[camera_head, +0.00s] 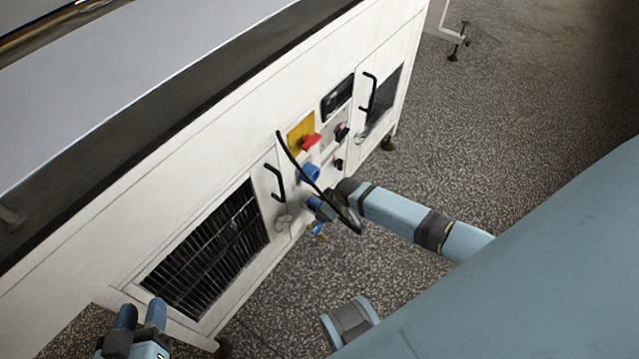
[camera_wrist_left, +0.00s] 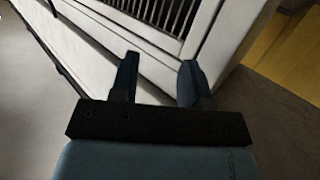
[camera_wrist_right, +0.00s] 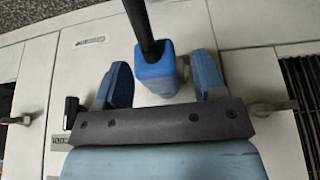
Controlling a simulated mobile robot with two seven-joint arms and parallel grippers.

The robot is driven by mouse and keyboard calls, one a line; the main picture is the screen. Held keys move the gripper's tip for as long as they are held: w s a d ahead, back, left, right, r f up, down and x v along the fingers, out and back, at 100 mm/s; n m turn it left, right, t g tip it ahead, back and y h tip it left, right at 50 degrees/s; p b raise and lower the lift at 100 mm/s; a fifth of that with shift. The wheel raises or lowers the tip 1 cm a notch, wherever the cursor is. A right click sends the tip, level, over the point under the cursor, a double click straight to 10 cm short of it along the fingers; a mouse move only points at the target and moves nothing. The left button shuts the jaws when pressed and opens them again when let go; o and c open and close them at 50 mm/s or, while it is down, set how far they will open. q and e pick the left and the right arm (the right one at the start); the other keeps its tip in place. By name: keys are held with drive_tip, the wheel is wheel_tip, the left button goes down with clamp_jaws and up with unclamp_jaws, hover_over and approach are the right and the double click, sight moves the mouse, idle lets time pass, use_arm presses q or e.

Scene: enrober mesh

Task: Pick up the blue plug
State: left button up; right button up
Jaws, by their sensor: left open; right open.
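The blue plug (camera_wrist_right: 154,72) shows in the right wrist view, with a thick black cable (camera_wrist_right: 138,22) running up from it. My right gripper (camera_wrist_right: 163,62) is open, one finger on each side of the plug. A gap shows beside each finger. In the head view the plug area by the panel is small and crowded, and I cannot clearly separate plug from fingers there. My left gripper (camera_head: 141,310) is open and empty near the machine's lower left corner; it also shows in the left wrist view (camera_wrist_left: 159,62).
The white machine (camera_head: 215,150) has a slatted grille (camera_head: 210,250), black door handles (camera_head: 275,183) and a red switch (camera_head: 311,141) on a yellow plate (camera_head: 298,131). Handles stick out near my right gripper. The speckled floor (camera_head: 510,110) to the right is open.

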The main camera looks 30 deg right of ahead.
clamp_jaws()
drive_tip(key=shift+r, duration=0.1)
drive_tip(key=shift+r, duration=0.1)
